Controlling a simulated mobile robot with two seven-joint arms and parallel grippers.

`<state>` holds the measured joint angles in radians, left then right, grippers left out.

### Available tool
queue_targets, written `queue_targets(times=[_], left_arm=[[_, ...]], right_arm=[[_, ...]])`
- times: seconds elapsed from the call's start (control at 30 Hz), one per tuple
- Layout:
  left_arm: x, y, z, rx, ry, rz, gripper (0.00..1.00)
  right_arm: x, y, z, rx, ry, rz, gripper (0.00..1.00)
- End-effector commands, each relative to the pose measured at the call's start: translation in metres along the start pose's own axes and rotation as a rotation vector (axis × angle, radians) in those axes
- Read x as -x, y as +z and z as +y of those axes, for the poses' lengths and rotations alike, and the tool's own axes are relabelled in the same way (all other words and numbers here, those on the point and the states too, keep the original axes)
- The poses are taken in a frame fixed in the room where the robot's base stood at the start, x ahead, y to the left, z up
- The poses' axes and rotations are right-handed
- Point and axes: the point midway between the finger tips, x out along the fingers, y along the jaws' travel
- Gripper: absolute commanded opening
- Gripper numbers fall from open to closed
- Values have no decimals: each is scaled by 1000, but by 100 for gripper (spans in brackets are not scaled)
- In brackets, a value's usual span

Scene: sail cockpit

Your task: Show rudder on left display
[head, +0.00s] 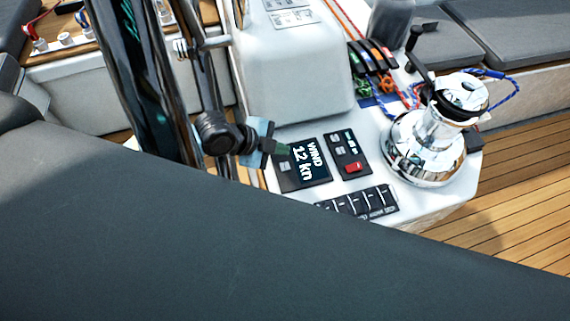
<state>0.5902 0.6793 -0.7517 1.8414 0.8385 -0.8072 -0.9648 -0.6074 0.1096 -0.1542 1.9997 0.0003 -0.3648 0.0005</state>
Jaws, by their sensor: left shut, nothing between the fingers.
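A small black display (311,162) on the white console reads "WIND 12 kn" in white. I cannot tell whether the tips touch a button. My right gripper is not in view.
A black panel with a red button (353,167) sits right of the display, and a row of black switches (358,202) lies below. A chrome winch (430,135) stands to the right. A large dark cushion-like surface (200,250) fills the foreground. Steering wheel spokes (150,80) rise at left.

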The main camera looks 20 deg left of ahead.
Motion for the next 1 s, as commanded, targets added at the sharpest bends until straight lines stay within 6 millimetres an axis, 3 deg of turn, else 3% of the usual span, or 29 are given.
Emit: queue_targets(times=[1.0], left_arm=[[0,0,0,0,0,0,0]], right_arm=[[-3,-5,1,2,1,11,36]])
